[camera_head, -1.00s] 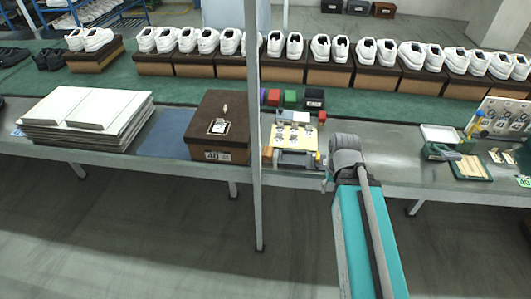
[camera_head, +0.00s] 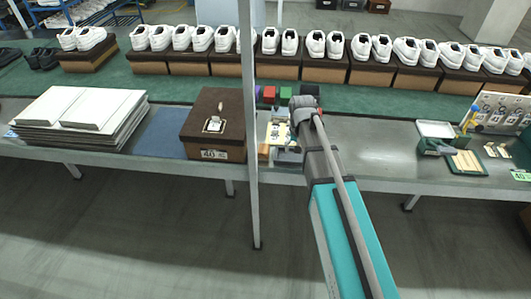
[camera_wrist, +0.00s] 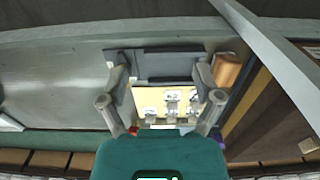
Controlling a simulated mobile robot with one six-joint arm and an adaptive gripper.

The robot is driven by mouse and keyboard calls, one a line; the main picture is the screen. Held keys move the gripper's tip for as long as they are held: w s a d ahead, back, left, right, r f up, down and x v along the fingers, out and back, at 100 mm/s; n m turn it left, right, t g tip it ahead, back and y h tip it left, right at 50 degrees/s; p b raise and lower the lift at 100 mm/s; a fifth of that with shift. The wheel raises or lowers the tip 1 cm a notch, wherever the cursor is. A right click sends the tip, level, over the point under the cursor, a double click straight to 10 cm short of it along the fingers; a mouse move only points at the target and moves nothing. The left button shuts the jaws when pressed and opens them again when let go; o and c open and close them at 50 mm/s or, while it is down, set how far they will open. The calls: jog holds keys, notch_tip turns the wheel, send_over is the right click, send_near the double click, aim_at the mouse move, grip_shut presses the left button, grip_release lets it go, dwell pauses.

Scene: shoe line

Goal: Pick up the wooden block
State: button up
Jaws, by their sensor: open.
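The wooden block (camera_head: 263,152) is small and orange-brown. It lies near the table's front edge, just right of the grey post, in the head view. In the wrist view the wooden block (camera_wrist: 228,68) shows just outside the right finger, apart from it. My gripper (camera_wrist: 157,82) is open and empty over a pale board with small pictures and metal parts. In the head view my arm's wrist hides the gripper's fingers.
The pale board (camera_head: 278,133) lies beside the block, with coloured small blocks (camera_head: 286,94) behind it. A brown shoebox (camera_head: 200,135) stands left of the upright grey post (camera_head: 250,190). Bare table (camera_head: 370,140) is to the right.

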send_over(264, 148)
notch_tip(264, 148, down, 8)
jog(key=b, duration=0.8)
jog(key=shift+f, duration=0.15)
dwell(0.6)
jog(key=shift+f+b, duration=2.75)
jog(key=shift+b, duration=0.2)
jog(key=c, duration=1)
